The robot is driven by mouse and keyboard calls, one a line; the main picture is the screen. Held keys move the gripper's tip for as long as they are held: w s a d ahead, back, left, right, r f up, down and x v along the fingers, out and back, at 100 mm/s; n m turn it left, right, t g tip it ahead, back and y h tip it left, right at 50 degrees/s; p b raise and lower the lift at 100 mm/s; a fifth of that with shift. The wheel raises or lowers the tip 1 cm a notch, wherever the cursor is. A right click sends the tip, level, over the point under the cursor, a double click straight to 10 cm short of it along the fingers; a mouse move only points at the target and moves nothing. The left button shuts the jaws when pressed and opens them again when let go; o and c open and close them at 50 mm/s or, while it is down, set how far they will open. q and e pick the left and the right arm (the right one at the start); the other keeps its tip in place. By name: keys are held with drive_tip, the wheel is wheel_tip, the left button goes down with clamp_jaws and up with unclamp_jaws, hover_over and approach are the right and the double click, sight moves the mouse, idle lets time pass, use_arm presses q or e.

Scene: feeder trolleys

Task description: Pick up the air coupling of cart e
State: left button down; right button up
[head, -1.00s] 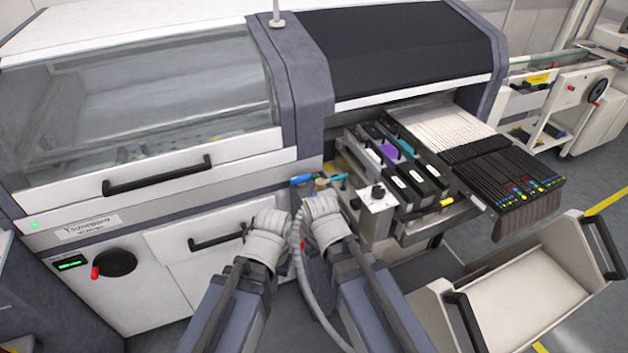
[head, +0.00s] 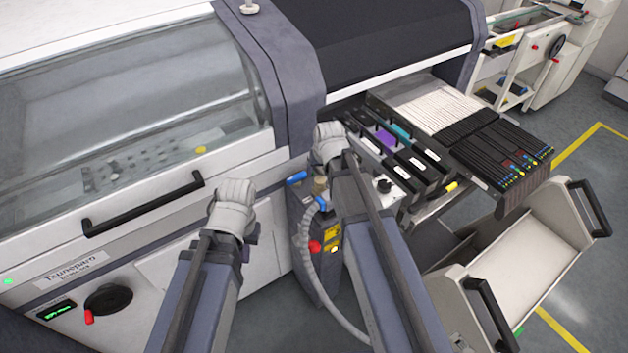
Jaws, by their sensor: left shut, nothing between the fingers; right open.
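A grey ribbed hose (head: 304,240) rises from the floor side to a small blue fitting (head: 323,203) with a tan piece (head: 320,187) above it, near the machine's corner post. Another blue part (head: 297,178) sits just left of it. I cannot tell which of these is the air coupling of cart e. My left gripper (head: 235,195) is shut and empty, in front of the machine's white panel, left of the hose. My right gripper (head: 331,142) is open, above and slightly right of the fittings. Both sets of fingertips are hidden behind my wrists.
A dark box with a red knob (head: 314,247) and yellow label (head: 332,232) stands between my arms. Feeders with black and purple tops (head: 388,140) fill the bay at right. A white open-topped trolley (head: 520,258) with black handles stands at lower right.

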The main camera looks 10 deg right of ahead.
sight(320, 180)
drive_tip(key=b+x, duration=0.2)
drive_tip(key=shift+f+b, duration=0.3)
drive_tip(key=shift+f, duration=0.15)
drive_tip(key=shift+r, duration=0.1)
drive_tip(key=b+x, duration=0.5)
drive_tip(key=shift+s+a+f, duration=0.15)
drive_tip(key=shift+a+f, duration=0.1)
drive_tip(key=shift+r, duration=0.1)
clamp_jaws()
idle(0.6)
